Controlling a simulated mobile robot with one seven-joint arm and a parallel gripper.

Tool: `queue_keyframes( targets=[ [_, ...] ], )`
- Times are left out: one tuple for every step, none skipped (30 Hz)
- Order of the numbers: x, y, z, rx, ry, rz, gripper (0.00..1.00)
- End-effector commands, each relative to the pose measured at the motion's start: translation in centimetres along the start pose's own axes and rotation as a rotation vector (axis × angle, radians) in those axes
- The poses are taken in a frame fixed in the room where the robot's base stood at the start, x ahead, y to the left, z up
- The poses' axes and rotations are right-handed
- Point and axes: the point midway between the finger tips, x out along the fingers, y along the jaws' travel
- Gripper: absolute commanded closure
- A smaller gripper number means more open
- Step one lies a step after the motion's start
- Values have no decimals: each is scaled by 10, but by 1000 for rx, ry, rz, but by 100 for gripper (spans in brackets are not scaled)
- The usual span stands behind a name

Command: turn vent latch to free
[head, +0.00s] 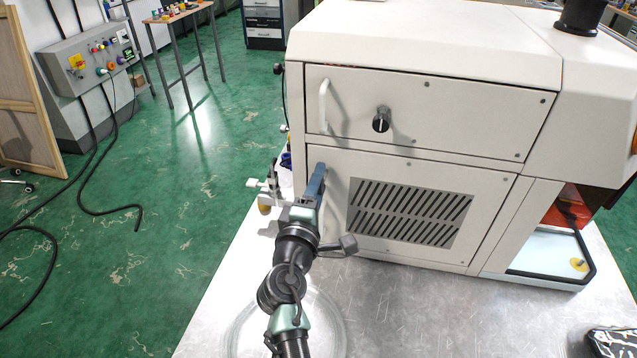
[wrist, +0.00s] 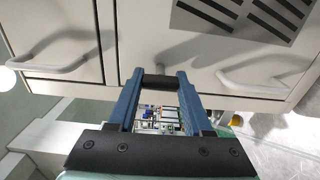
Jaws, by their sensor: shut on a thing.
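The vent latch (wrist: 160,82) shows in the wrist view as a small dark bar between my fingertips, on a short grey stem at the lower panel's edge. My gripper (wrist: 161,78) has blue fingers and is shut on this bar. In the head view, my gripper (head: 317,180) reaches the left edge of the lower panel (head: 490,195), beside its slotted vent (head: 410,212). There the latch is hidden behind my fingers, and I cannot read its turned position.
The upper panel (head: 450,100) has a white handle (head: 323,107) and a dark round knob (head: 381,119). The lower handle (wrist: 265,78) is close to my fingers in the wrist view. Small fittings (head: 265,190) stand left of my gripper.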

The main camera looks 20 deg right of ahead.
Motion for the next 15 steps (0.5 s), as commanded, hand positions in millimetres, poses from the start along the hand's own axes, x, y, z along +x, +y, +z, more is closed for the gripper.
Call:
queue_keyframes(
  targets=[
    [0,0,0,-4,0,1,100],
    [0,0,0,-4,0,1,100],
    [0,0,0,-4,0,1,100],
    [0,0,0,-4,0,1,100],
    [0,0,0,-4,0,1,45],
    [0,0,0,-3,0,1,38],
    [0,0,0,-3,0,1,32],
    [0,0,0,-3,0,1,27],
    [0,0,0,-2,0,1,20],
    [0,0,0,-2,0,0,20],
    [0,0,0,-2,0,0,20],
    [0,0,0,-2,0,0,20],
    [0,0,0,-2,0,0,20],
    [0,0,0,-1,0,0,20],
    [0,0,0,-1,0,0,20]
  ],
)
